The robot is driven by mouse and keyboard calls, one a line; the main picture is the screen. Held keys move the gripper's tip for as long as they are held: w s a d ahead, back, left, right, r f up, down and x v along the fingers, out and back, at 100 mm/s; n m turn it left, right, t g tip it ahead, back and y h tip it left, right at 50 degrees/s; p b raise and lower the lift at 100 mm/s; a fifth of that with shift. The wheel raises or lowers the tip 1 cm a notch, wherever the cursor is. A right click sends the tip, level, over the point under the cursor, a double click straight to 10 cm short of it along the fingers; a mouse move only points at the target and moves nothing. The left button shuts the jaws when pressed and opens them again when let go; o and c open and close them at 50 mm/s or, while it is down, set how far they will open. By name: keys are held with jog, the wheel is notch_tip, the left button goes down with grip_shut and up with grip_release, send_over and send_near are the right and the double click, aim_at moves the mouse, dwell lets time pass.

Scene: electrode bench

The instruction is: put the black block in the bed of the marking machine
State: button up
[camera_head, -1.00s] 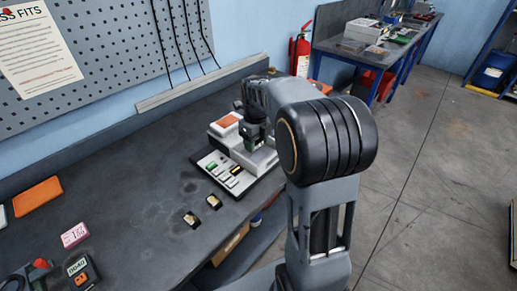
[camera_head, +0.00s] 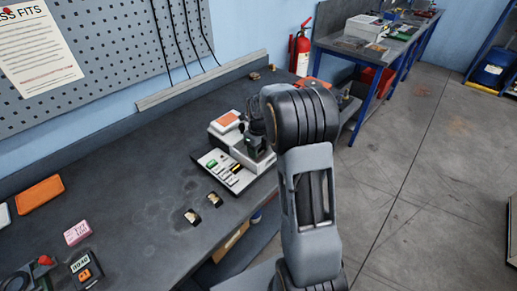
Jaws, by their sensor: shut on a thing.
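The marking machine (camera_head: 222,133) stands on the dark bench in the middle of the head view. It is a pale box with an orange top and a flat panel of small keys in front. My gripper (camera_head: 257,148) is at the machine's right part, low over its pale bed (camera_head: 243,158). It is shut on a small dark thing, which I take to be the black block; jaws and block blend together. I cannot tell whether the block touches the bed. My arm hides what lies just to the right.
Two small dark pieces with pale tops (camera_head: 192,217) (camera_head: 214,200) lie in front of the machine. An orange slab (camera_head: 39,194), a pink card (camera_head: 77,232) and a meter (camera_head: 85,269) lie to the left. The bench middle is clear. A fire extinguisher (camera_head: 301,52) stands behind.

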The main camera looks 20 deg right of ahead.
jog(key=shift+f, duration=0.1)
jog(key=o, duration=1.2)
jog(key=shift+c, duration=0.2)
